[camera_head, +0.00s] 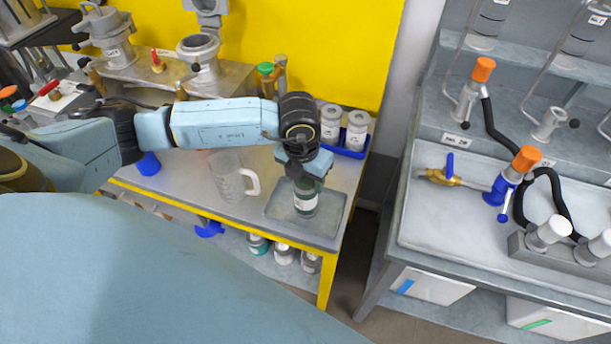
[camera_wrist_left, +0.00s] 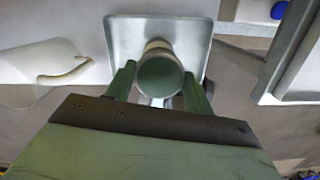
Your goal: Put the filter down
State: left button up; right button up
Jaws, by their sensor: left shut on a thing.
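The filter (camera_head: 305,200) is a small dark green cylinder with a pale label band. It stands upright at the grey tray (camera_head: 335,212) on the yellow-edged bench. My left gripper (camera_head: 304,178) is above it, pointing down, and shut on its upper part. In the left wrist view the filter's round green top (camera_wrist_left: 160,76) sits between the two fingers of my left gripper (camera_wrist_left: 160,88), with the tray (camera_wrist_left: 120,30) beneath. Whether the filter's base touches the tray is hard to tell. My right gripper is not in view.
A clear jug (camera_head: 229,178) with a pale handle stands left of the tray. Two white jars stand in a blue bin (camera_head: 352,152) behind. The bench's right edge is close to the tray, with a gap before the grey workbench (camera_head: 410,225). Bottles sit on the lower shelf.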

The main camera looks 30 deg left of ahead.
pick_arm(q)
jog(key=shift+f, duration=0.2)
jog(key=o, duration=1.2)
jog(key=shift+o, duration=0.2)
jog(key=shift+r, duration=0.15)
notch_tip(320, 180, up, 12)
jog(key=s, duration=0.1)
jog(key=shift+s, duration=0.2)
